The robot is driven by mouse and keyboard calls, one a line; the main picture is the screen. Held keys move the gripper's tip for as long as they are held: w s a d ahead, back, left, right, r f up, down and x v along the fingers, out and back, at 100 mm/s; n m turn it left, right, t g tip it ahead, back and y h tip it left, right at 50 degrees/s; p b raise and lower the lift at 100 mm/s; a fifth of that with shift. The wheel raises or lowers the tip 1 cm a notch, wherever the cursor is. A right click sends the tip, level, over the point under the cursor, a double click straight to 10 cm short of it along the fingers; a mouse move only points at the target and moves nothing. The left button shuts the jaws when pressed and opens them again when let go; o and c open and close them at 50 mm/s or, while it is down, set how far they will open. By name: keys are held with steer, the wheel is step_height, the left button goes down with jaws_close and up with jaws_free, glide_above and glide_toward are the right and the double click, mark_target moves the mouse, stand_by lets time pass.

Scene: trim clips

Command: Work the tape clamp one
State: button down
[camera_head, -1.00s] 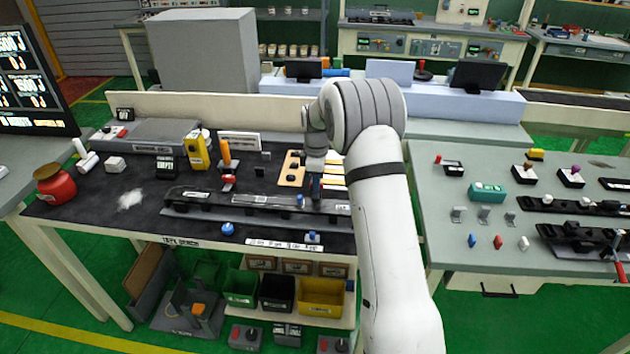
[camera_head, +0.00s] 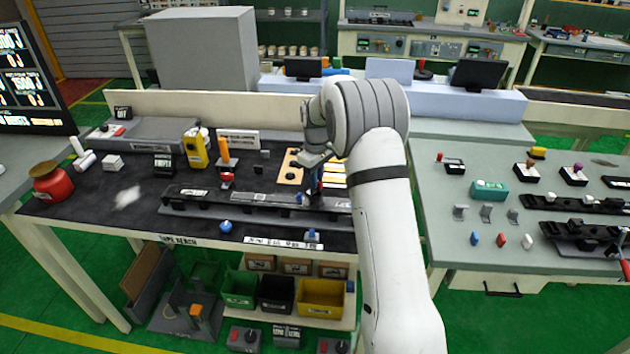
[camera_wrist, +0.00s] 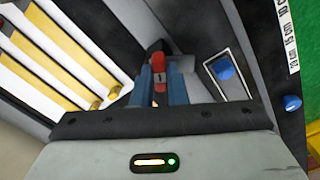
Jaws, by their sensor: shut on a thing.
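Tape clamp one shows in the wrist view as a small red lever (camera_wrist: 159,78) marked 1, with dark parts behind it. My gripper (camera_wrist: 160,88) has its blue fingers on both sides of the lever and is shut on it. In the head view my gripper (camera_head: 314,184) is at the right part of the long dark fixture (camera_head: 250,202) on the black bench. My gripper and arm hide most of the clamp there.
A blue knob (camera_wrist: 225,71) sits on a framed plate beside the clamp in the wrist view. Yellow-and-white strips (camera_wrist: 60,60) lie on the other side. On the bench stand a yellow device (camera_head: 196,148) and a red pot (camera_head: 52,183). Bins (camera_head: 320,297) sit below.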

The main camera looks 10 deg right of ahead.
steer(key=m, duration=0.3)
steer(key=shift+w+r+m+b, duration=0.15)
steer(key=shift+m+b, duration=0.15)
steer(key=shift+b, duration=0.1)
steer(key=shift+m, duration=1.8)
steer(key=shift+r, duration=0.1)
steer(key=c, duration=1.7)
jaws_free()
steer(key=shift+o, duration=1.3)
steer(key=shift+f, duration=0.2)
steer(key=shift+b, duration=0.3)
step_height(320, 180, up, 8)
steer(key=shift+f+b, duration=0.2)
steer(key=shift+b, duration=0.2)
steer(key=shift+r, duration=0.1)
